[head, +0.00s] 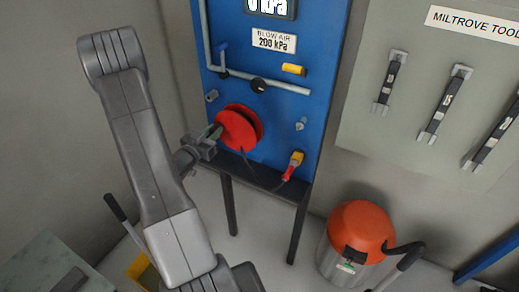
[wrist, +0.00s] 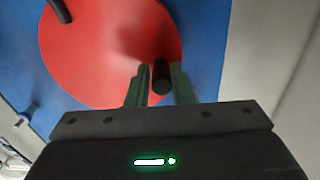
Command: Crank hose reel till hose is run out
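The red hose reel (head: 241,124) is mounted on the blue panel, and its red disc (wrist: 100,50) fills much of the wrist view. A short black crank handle (wrist: 161,76) stands out near the disc's edge. My gripper (head: 212,133) is at the reel's left side in the head view. In the wrist view its two greenish fingers (wrist: 161,82) lie closely on either side of the handle and appear shut on it. A dark hose (head: 262,184) runs from the reel toward a red and yellow nozzle (head: 293,166). The hose wound inside the reel is hidden.
The blue panel (head: 285,110) carries a pipe, a yellow-handled valve (head: 294,69) and a dark knob (head: 258,85). An orange-topped vacuum (head: 360,232) stands on the floor at right. A grey tool board (head: 420,110) hangs on the wall. A grey bench (head: 40,262) is at lower left.

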